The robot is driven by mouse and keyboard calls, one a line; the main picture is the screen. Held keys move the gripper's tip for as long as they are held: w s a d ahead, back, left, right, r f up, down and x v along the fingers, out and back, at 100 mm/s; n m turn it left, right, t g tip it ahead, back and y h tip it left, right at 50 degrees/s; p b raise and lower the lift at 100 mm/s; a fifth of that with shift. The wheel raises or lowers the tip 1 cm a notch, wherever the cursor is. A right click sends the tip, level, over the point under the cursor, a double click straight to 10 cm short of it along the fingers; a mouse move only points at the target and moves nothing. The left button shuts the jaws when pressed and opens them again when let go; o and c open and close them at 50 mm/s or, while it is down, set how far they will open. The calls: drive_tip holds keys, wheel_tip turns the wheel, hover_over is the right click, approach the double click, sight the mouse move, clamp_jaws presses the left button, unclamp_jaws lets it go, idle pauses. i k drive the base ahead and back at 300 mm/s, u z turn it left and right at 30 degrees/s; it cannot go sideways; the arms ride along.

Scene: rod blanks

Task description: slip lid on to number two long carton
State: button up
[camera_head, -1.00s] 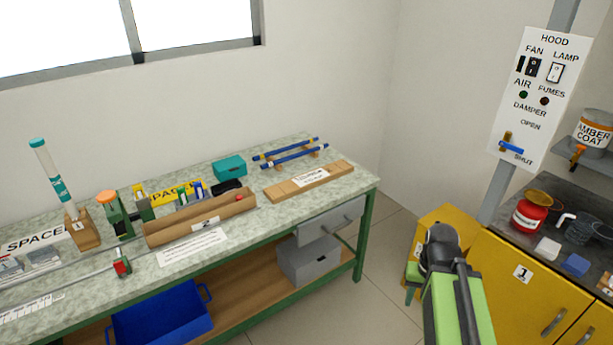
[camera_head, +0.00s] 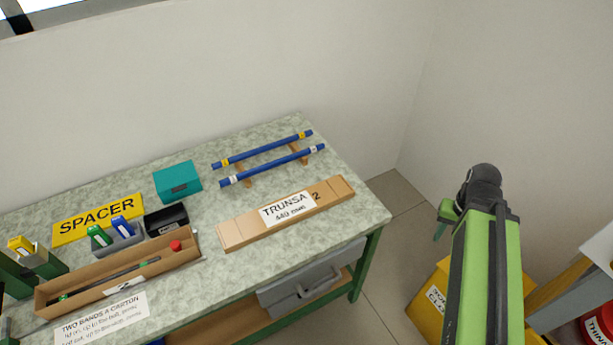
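The number two long carton (camera_head: 125,283) lies open on the bench at the lower left, with a "2" label on its front wall. A dark rod (camera_head: 120,274) with green bands lies inside it, and a small red piece (camera_head: 176,245) shows at its right end. A long brown lid (camera_head: 238,232), marked "TRUNSA" and "2", lies flat on the bench to the right, apart from the carton. My gripper (camera_head: 443,222) is right of the bench, away from both. It is mostly hidden behind my arm, so its fingers are unclear.
Two blue rods (camera_head: 270,166) rest on wooden supports behind the lid. A yellow bin (camera_head: 428,300) is below my arm. The bench's right corner is clear.

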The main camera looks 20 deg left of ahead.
sight(65, 284)
drive_tip(key=u, duration=0.1)
drive_tip(key=i, duration=0.15)
drive_tip(key=u, duration=3.35)
drive_tip(key=i, duration=0.45)
drive_tip(key=z, duration=0.1)
